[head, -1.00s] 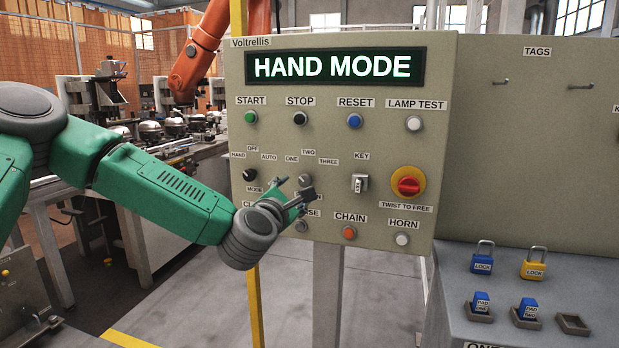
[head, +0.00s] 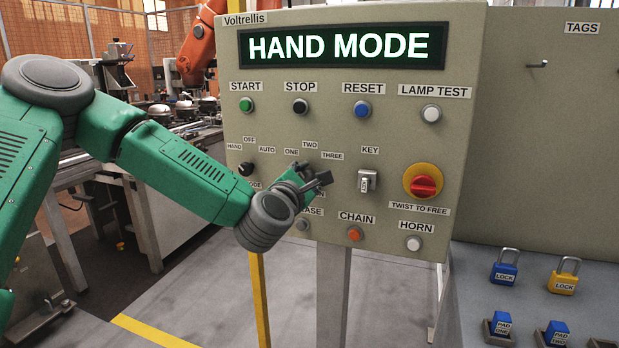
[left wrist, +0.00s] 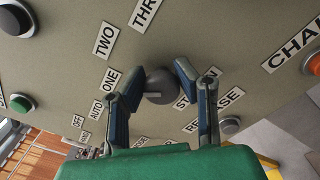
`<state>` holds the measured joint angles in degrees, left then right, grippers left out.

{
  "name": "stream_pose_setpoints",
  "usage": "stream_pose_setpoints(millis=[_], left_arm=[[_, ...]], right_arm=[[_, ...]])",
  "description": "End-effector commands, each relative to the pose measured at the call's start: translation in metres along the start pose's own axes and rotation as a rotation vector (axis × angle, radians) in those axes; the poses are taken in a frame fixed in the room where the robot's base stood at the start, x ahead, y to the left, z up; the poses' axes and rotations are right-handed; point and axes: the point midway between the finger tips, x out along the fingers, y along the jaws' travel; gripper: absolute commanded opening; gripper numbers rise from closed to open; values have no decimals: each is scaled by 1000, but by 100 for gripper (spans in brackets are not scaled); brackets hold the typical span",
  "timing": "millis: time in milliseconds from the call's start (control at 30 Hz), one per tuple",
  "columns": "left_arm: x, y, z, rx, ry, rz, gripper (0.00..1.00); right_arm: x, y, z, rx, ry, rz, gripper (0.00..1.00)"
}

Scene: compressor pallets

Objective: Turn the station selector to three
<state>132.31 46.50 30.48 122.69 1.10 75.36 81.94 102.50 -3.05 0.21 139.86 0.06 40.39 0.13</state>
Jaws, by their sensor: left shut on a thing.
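The station selector is a dark round knob (left wrist: 160,87) on the beige panel (head: 340,85), below labels ONE, TWO and THREE. In the left wrist view it sits between the two fingers of my left gripper (left wrist: 163,92), which are shut on it from both sides. A small light mark shows on the knob, but I cannot tell for sure which number it points to. In the head view my left gripper (head: 314,180) is at the selector and mostly hides it. The THREE label (head: 332,156) is up and right of the gripper. My right gripper is out of view.
Close around are the black mode knob (head: 246,168), the key switch (head: 367,181), the red emergency stop (head: 424,187) and the orange CHAIN button (head: 354,234). The display (head: 340,46) reads HAND MODE.

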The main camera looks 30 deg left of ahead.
Motion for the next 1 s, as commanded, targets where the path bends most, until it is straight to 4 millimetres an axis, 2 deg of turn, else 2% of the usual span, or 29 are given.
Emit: stream_pose_setpoints(millis=[33, 267, 467, 1000], left_arm=[[-2, -7, -2, 0, -3, -24, 0], [-2, -8, -6, 20, 4, -26, 0], [-2, -8, -9, 103, 10, -26, 0], [-3, -8, -8, 579, 3, -31, 0]], right_arm=[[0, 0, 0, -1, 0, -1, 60], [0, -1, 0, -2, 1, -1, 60], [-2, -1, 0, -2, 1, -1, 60], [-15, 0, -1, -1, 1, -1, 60]])
